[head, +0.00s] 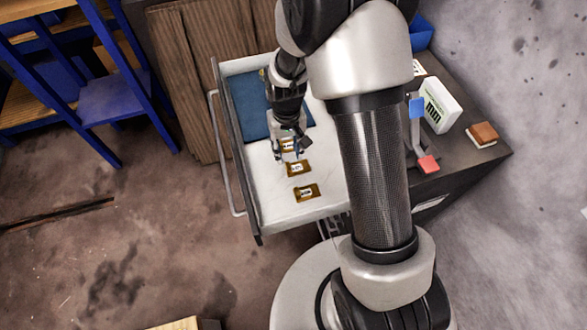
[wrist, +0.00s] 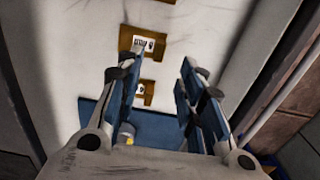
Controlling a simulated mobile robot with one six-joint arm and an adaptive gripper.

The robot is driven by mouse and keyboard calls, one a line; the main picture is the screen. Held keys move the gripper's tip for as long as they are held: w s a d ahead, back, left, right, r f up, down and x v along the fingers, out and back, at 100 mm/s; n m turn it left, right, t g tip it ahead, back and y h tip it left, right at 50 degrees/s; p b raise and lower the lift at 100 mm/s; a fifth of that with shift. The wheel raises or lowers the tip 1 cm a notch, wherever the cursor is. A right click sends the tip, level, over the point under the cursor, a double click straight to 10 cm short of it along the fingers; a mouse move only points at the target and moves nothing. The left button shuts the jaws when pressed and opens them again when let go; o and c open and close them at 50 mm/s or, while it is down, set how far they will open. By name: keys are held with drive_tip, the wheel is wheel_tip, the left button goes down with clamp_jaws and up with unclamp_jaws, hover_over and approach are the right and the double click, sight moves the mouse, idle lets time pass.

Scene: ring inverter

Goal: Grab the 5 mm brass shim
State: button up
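Three brass shims with small white labels lie in a row on the white floor of an open drawer (head: 275,210). In the head view the far shim (head: 288,146) is partly hidden by my gripper (head: 290,156), the middle shim (head: 299,168) is just nearer, and the near shim (head: 306,192) is clear. The labels are too small to read, so I cannot tell which is 5 mm. In the wrist view my gripper (wrist: 163,62) is open and empty, its blue fingers apart. Its left finger partly covers the far shim (wrist: 148,94) and overlaps the middle shim (wrist: 153,36).
A dark blue mat (head: 245,95) covers the drawer's far part; a small yellow item (wrist: 129,141) shows there. The drawer's raised walls surround the shims. On the cabinet top are a white box (head: 440,105), a red-and-blue item (head: 428,164) and a brown block (head: 484,132).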

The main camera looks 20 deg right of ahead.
sight(288, 165)
wheel_tip(288, 165, down, 8)
drive_tip(key=b, duration=0.2)
drive_tip(key=shift+r+b, duration=0.1)
drive_tip(key=shift+b, duration=0.3)
clamp_jaws()
idle(0.4)
